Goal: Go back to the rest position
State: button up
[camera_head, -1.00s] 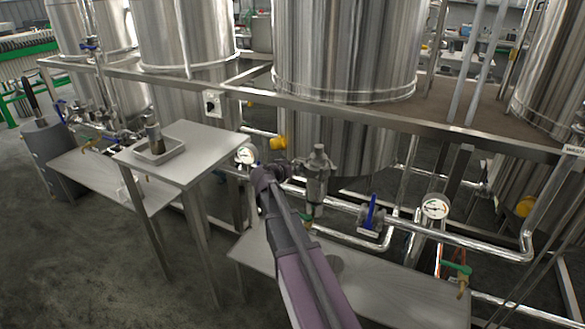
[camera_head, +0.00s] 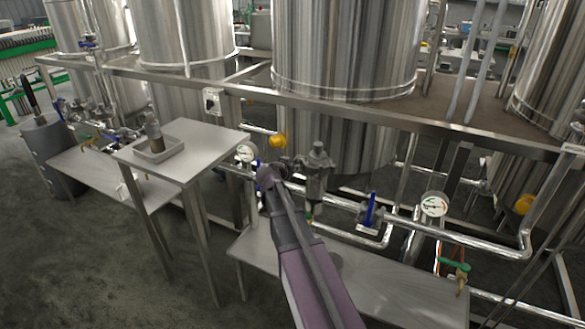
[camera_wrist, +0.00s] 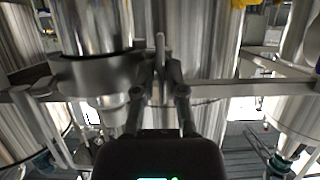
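My arm (camera_head: 302,262) reaches forward from the bottom of the head view. Its wrist end is in front of the pipework, just left of a metal filter housing (camera_head: 317,180). My gripper is small and dark there, and its fingers cannot be made out. In the wrist view my gripper (camera_wrist: 160,62) points ahead, its two dark fingers leaning inward and meeting near the middle.
A steel side table (camera_head: 208,142) with a tray (camera_head: 178,150) stands on the left. A low steel bench (camera_head: 400,285) lies under the arm. Pipes, a blue-handled valve (camera_head: 369,212) and a gauge (camera_head: 434,205) are on the right. Large tanks (camera_head: 345,50) stand behind a rail. Floor is free at lower left.

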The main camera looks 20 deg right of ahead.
jog(key=shift+o, duration=1)
jog(key=s+a+f+n+g+y, duration=0.3)
jog(key=s+a+f+y, duration=0.1)
jog(key=s+a, duration=0.45)
jog(key=s+a+f+n+g+y, duration=0.3)
jog(key=s+a+f+n, duration=0.1)
jog(key=s+a, duration=0.4)
jog(key=s+a+f+n+g+y, duration=0.35)
jog(key=s+a, duration=0.35)
jog(key=s, duration=0.3)
notch_tip(320, 180, up, 18)
jog(key=w+p, duration=0.1)
jog(key=p, duration=1.7)
jog(key=shift+d+r+t, duration=0.2)
jog(key=shift+t, duration=0.25)
jog(key=shift+m, duration=0.25)
